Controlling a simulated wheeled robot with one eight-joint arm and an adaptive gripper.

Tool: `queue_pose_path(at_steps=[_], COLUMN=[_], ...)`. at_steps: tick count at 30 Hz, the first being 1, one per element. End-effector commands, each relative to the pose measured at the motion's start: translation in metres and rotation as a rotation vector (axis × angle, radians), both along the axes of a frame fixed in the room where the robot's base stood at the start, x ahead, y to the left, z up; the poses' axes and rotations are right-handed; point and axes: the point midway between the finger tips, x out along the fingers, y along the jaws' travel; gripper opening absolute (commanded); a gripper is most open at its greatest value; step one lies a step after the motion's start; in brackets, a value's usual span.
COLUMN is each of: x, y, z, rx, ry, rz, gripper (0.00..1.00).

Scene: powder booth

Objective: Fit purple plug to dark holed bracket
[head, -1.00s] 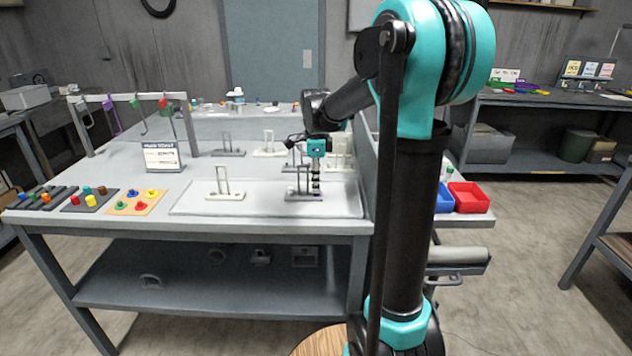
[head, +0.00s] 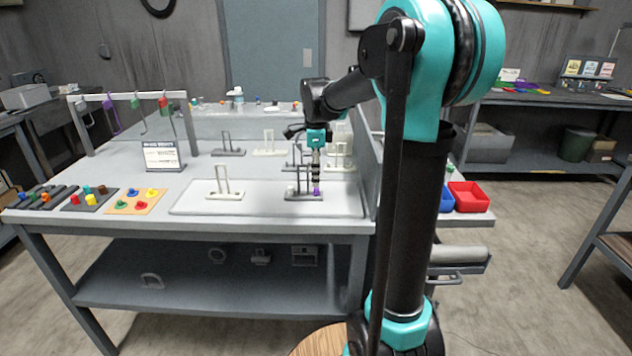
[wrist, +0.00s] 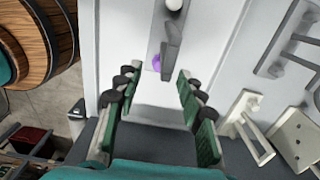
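The dark holed bracket (head: 298,195) stands on the pale board at the front right of the bench. It also shows at the top of the wrist view (wrist: 170,42). The purple plug (head: 316,191) is at the bracket's right end; in the wrist view the plug (wrist: 156,63) is partly hidden against the bracket's edge. I cannot tell how deep it sits. My gripper (head: 316,180) is just above the plug, pointing down. In the wrist view my gripper (wrist: 158,77) has its fingers wide apart with nothing between them, the plug lying beyond the tips.
A light bracket (head: 224,194) stands left on the same board (head: 262,208). More brackets (head: 228,150) stand behind. Colored knobs on plates (head: 137,203) and a sign (head: 162,156) are at left. A red bin (head: 468,196) is at right.

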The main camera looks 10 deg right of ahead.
Motion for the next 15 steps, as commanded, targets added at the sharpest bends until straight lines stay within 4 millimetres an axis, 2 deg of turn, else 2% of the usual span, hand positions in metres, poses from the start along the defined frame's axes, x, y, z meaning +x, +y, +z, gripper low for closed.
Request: queue_pose_path(at_steps=[9, 15], x=[0.0, 0.0], y=[0.0, 0.0], z=[0.063, 0.087], rx=[0.0, 0.0], ry=[0.0, 0.0], rz=[0.0, 0.0], gripper=[0.39, 0.39])
